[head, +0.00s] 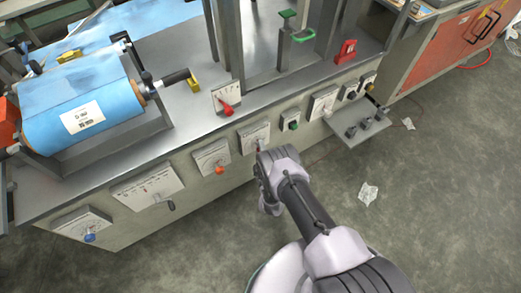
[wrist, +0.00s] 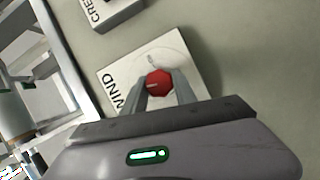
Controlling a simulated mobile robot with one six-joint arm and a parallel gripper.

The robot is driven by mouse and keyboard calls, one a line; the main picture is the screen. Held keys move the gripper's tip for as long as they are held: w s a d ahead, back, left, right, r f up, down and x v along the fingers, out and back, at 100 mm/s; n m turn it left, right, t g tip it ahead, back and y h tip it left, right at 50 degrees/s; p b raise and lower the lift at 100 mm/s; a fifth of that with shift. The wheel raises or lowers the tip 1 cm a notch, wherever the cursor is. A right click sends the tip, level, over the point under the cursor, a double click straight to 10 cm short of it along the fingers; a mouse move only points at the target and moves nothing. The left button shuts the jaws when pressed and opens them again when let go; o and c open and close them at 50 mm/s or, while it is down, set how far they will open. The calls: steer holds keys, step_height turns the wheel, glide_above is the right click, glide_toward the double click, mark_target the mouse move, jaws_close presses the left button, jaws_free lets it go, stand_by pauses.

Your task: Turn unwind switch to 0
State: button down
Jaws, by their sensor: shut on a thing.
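The unwind switch is a white plate (wrist: 118,78) with a red knob (wrist: 159,83), in the middle of the wrist view. My gripper (wrist: 161,96) is shut on the red knob, one finger on each side. A small mark shows on the plate above the knob, but I cannot read the scale or the setting. In the head view, my gripper (head: 262,158) is at the plate's lower edge.
Left of it on the front are plates with an orange knob (head: 219,170), a dark knob (head: 171,205) and a blue knob (head: 90,238). A green button (head: 293,125) is to the right. A small shelf (head: 357,122) juts out farther right. The floor in front is mostly clear.

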steer(key=shift+f+n+t, duration=0.1)
steer(key=shift+n+t, duration=0.4)
steer(key=shift+n, duration=0.6)
steer(key=c, duration=1)
jaws_free()
steer(key=shift+s, duration=0.3)
steer(key=s+d, duration=0.3)
steer(key=s, duration=1.3)
steer(key=shift+s+d+b, duration=0.2)
steer(key=shift+s+b, duration=0.05)
steer(key=shift+b, duration=0.1)
